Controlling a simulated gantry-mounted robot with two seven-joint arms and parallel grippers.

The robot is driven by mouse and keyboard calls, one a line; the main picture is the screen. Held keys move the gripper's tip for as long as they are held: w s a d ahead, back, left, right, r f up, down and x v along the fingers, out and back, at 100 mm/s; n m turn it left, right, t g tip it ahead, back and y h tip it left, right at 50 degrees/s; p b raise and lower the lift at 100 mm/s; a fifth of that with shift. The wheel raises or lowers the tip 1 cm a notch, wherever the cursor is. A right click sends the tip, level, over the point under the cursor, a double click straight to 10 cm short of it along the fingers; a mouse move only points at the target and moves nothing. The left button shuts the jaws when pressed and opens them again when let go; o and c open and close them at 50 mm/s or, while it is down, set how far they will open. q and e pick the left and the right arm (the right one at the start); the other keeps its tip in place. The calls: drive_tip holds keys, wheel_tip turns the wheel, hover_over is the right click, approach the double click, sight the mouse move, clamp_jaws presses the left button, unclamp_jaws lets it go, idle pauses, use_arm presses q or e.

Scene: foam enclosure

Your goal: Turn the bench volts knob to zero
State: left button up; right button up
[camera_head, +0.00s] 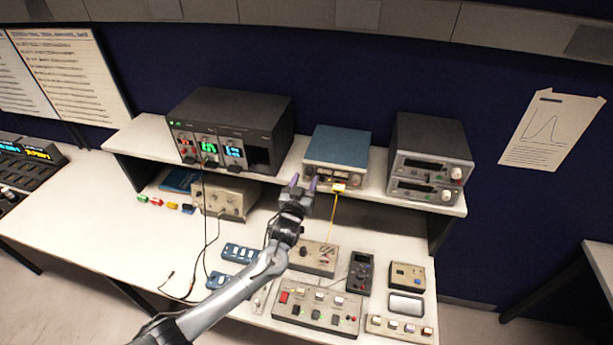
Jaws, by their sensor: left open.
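My left gripper (303,184) is open and empty, its two purple-tipped fingers pointing up in front of the shelf edge. It is just below and left of the front panel of a blue-topped instrument (338,145) on the shelf. That panel has small meters and knobs, too small to read. A black unit (235,115) with red, green and blue displays stands on the shelf to the left. Two stacked grey units (430,165) with knobs stand at the right. I cannot tell which knob is labelled volts. My right gripper is not in view.
Below the shelf stand a beige box (228,197) and a grey knob box (316,257) partly behind my arm. A switch panel (318,306), a black meter (360,272) and loose cables crowd the bench front. A yellow cable (335,215) hangs right of the gripper. The left bench top is mostly clear.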

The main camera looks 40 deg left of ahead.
use_arm(q)
drive_tip(key=shift+x, duration=1.05)
clamp_jaws()
